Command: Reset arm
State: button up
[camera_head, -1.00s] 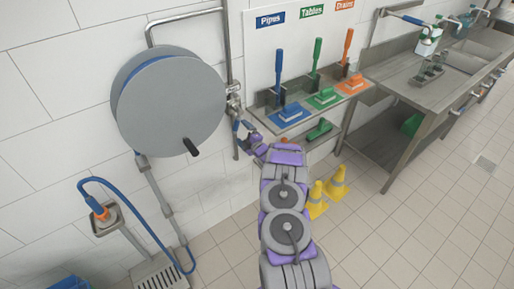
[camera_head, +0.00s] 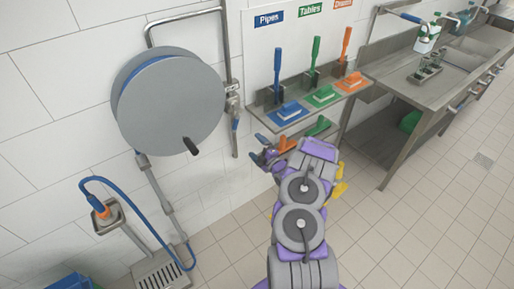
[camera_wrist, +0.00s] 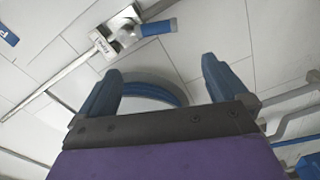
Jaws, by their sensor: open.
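My purple and grey arm reaches forward from the bottom of the head view. My gripper (camera_head: 262,150) is in front of the wall, to the right of and below the hose reel, near the left end of the brush shelf. In the wrist view my gripper (camera_wrist: 163,85) shows two blue fingers spread apart with nothing between them. Behind the fingers is the curved blue edge of the hose reel (camera_wrist: 155,92). A metal valve with a blue handle (camera_wrist: 155,28) shows above the fingers, apart from them.
The grey hose reel (camera_head: 170,105) hangs on the wall at left. Blue, green and orange brushes stand on a metal shelf (camera_head: 268,117). A steel sink table (camera_head: 410,85) stands at right. Yellow cones (camera_head: 339,188) are partly hidden behind my arm. The tiled floor (camera_head: 400,235) at right is clear.

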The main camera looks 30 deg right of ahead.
dwell(0.3)
jog(key=w+a+r+m+g+b, duration=0.1)
jog(key=w+a+r+m+g, duration=0.25)
jog(key=w+a+r, duration=0.35)
jog(key=s+a+r+m+g+h+b, duration=0.1)
jog(key=s+a+r+m+g, duration=0.2)
jog(key=s+a+r+g, duration=0.35)
jog(key=s+a+r+m+g+b, duration=0.1)
jog(key=s+a, duration=0.5)
jog(key=s, duration=1)
jog(key=s+a+r+m+g, duration=0.4)
jog(key=s+a+r+g, duration=0.1)
jog(key=s, duration=1.1)
jog(key=s+a+r+m+g+b, duration=0.1)
jog(key=s+a+r+m+g, duration=0.2)
jog(key=s+a, duration=0.4)
jog(key=s+r, duration=0.1)
jog(key=s, duration=0.8)
jog(key=shift+r+g+b, duration=0.2)
jog(key=shift+g+b, duration=0.1)
jog(key=shift+g, duration=0.1)
jog(key=shift+c, duration=0.3)
